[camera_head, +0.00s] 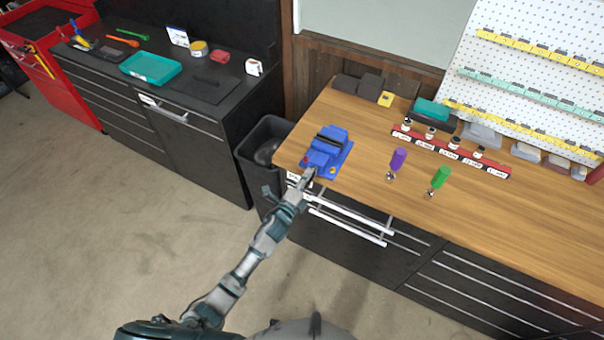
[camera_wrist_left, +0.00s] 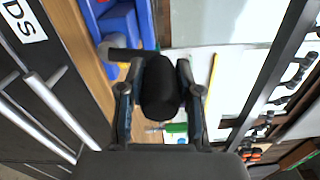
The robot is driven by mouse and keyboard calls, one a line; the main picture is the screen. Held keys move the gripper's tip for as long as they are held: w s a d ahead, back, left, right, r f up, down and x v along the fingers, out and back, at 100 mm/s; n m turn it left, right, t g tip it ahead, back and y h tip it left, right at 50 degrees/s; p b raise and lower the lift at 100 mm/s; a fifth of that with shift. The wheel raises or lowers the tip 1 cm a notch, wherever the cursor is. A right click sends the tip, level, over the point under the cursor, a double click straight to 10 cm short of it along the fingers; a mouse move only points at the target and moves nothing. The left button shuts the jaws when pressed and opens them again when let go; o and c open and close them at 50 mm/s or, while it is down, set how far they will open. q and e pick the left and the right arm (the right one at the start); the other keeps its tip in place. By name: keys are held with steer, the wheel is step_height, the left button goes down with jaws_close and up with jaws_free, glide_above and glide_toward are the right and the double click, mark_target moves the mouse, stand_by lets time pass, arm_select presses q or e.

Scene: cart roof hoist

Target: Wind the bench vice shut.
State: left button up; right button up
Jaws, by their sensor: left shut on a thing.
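The blue bench vice (camera_head: 328,148) sits on the left end of the wooden bench, near its front edge. In the left wrist view its blue body (camera_wrist_left: 120,25) shows at the top. My left gripper (camera_head: 308,176) is at the front of the vice. In the left wrist view my left gripper (camera_wrist_left: 160,95) has its two fingers on either side of a black knob (camera_wrist_left: 160,88), shut on it. A dark bar runs from the knob toward the vice. The gap between the vice jaws cannot be made out. My right gripper is not in view.
A purple-handled tool (camera_head: 398,160) and a green-handled tool (camera_head: 440,178) stand on the wooden bench (camera_head: 520,215) right of the vice. A black bin (camera_head: 262,140) stands left of the bench. Drawer handles (camera_head: 345,222) stick out below the vice.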

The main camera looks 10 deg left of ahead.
arm_select(q)
steer(key=shift+s+d, duration=0.15)
steer(key=shift+d, duration=0.35)
steer(key=d+f+b, duration=0.1)
steer(key=s+d+f+b, duration=0.1)
steer(key=shift+d+f, duration=0.2)
steer(key=shift+d, duration=0.1)
